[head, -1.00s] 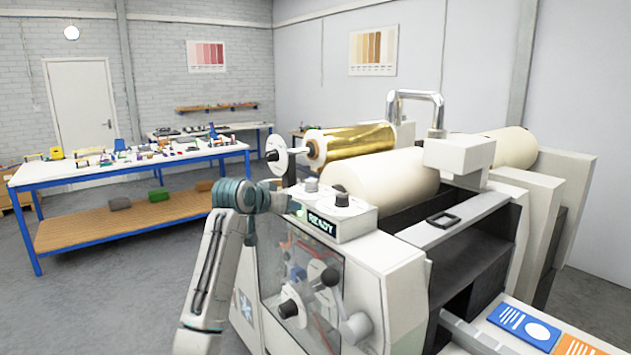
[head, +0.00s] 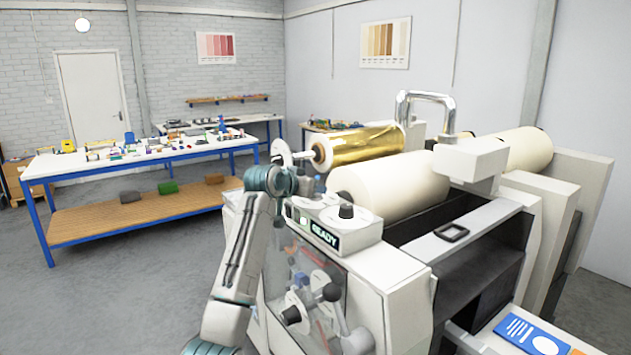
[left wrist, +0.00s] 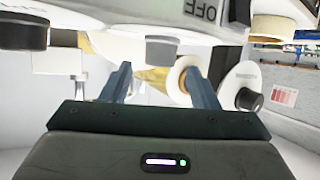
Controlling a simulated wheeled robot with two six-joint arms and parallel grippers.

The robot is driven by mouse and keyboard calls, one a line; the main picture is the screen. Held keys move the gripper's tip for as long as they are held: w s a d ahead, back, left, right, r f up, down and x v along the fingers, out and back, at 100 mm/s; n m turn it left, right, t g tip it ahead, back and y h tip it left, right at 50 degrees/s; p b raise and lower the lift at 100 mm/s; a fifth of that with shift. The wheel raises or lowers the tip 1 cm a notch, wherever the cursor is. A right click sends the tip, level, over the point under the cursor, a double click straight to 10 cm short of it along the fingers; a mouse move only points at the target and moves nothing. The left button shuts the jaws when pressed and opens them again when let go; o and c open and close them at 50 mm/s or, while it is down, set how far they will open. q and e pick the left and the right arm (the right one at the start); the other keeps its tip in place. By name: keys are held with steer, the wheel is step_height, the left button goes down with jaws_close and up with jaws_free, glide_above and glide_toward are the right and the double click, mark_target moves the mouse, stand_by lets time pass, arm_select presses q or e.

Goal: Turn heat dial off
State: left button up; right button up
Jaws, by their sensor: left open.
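The white machine's control panel (head: 340,232) carries a lit READY display (head: 325,234). A dark knob (head: 346,211) and a grey knob (head: 322,199) stand on its top. In the left wrist view, an upside-down OFF label (left wrist: 204,10) is at the top edge, with a dark part (left wrist: 237,12) beside it. Which knob is the heat dial I cannot tell. My left gripper (left wrist: 158,72) is open and empty, its fingers below a grey knob (left wrist: 161,49) in that picture. In the head view its fingers are hidden around the panel's left end. My right gripper is out of view.
A gold foil roll (head: 355,147) and a cream roll (head: 392,184) lie behind the panel. A clear cover (head: 300,275) with levers faces the front. A blue-legged workbench (head: 140,160) stands to the left. Open floor lies between bench and machine.

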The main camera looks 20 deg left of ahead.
arm_select(q)
steer(key=p+x, duration=0.1)
steer(key=x, duration=0.3)
steer(key=shift+w+f, duration=0.1)
steer(key=shift+w, duration=0.05)
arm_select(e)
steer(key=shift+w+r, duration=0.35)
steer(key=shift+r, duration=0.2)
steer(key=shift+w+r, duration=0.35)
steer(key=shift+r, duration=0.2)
arm_select(q)
steer(key=shift+d, duration=0.1)
steer(key=c, duration=1)
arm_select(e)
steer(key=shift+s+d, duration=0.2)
